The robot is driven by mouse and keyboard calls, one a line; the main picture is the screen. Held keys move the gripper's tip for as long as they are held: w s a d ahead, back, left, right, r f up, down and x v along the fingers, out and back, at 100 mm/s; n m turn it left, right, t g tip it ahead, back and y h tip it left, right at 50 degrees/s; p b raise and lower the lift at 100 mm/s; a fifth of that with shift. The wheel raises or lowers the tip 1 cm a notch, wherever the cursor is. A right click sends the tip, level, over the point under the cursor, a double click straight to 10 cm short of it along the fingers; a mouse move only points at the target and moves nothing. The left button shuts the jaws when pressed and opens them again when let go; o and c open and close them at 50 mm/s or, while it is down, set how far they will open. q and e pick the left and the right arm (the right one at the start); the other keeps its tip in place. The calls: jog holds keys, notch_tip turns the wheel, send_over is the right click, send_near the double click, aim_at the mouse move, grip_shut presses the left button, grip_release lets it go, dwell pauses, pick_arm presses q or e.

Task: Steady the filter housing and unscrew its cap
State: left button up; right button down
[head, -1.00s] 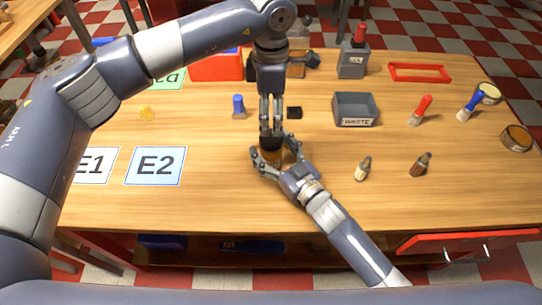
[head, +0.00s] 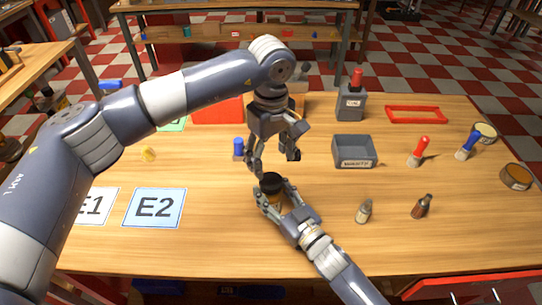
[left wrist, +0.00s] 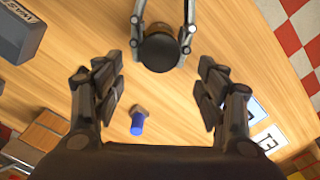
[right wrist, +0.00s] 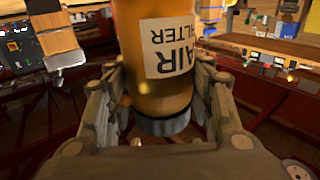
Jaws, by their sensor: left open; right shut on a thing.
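My right gripper (head: 276,200) is shut around the housing from the front right. In the right wrist view the amber body (right wrist: 160,85) carries an upside-down AIR FILTER label, with a dark grey end (right wrist: 162,125) between the fingers. My left gripper (head: 276,163) is open and empty above and behind the cap, apart from it.
A grey WASTE bin (head: 354,152) stands right of my left gripper. A blue-topped object (head: 239,148) stands just to its left. The E2 card (head: 154,208) lies left of the housing.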

aim_at(271, 180)
pick_arm(q)
jog(key=m, duration=0.7)
jog(key=shift+m, duration=0.3)
jog(key=shift+f, duration=4)
jog(key=c, duration=1.1)
jog(key=o, duration=1.2)
jog(key=shift+r, duration=0.1)
